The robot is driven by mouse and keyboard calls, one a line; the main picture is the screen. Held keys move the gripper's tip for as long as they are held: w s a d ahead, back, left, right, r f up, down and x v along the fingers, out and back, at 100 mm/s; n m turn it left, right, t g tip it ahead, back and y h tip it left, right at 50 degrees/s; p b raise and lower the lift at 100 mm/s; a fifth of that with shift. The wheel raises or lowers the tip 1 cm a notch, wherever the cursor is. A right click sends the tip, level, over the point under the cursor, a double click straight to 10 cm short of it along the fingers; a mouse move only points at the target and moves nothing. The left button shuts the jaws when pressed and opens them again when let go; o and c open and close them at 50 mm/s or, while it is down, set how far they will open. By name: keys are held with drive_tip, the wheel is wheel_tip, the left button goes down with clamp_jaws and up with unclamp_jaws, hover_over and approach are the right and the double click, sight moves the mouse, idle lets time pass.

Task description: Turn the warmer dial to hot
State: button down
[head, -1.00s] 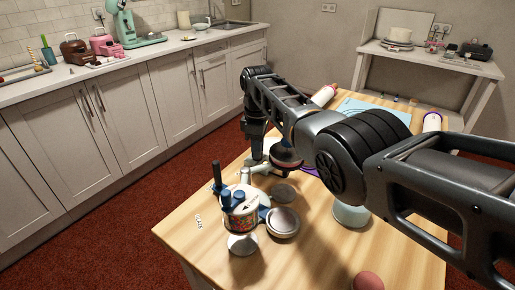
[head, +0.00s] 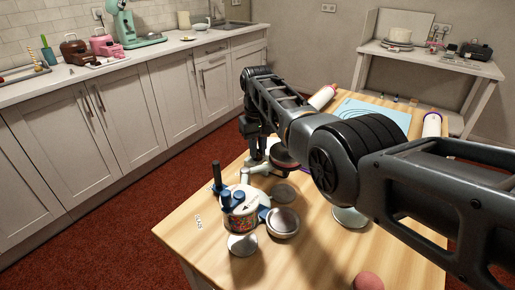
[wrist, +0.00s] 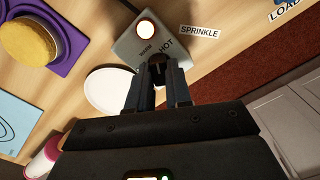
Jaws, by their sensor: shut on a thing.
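The warmer (wrist: 126,46) is a grey box at the top middle of the wrist view, marked WARM and HOT, with a round lamp (wrist: 146,29) glowing on it. Its dark dial (wrist: 171,60) sits by the HOT mark, between my fingertips and partly hidden by them. My gripper (wrist: 163,72) is shut on the dial. The dial's exact pointing direction cannot be told. In the head view my gripper (head: 254,142) is low over the table's far left side, and I cannot make out the dial there.
A white disc (wrist: 108,92) lies beside the warmer. A yellow cake (wrist: 29,44) on a purple base (wrist: 68,22) is at upper left. The SPRINKLE label (wrist: 199,32) is right of the warmer.

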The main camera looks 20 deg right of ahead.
drive_tip(key=m, duration=0.4)
drive_tip(key=shift+m, duration=0.4)
idle(0.4)
drive_tip(key=c, duration=1)
unclamp_jaws()
drive_tip(key=shift+c, duration=0.2)
drive_tip(key=shift+r, duration=3.9)
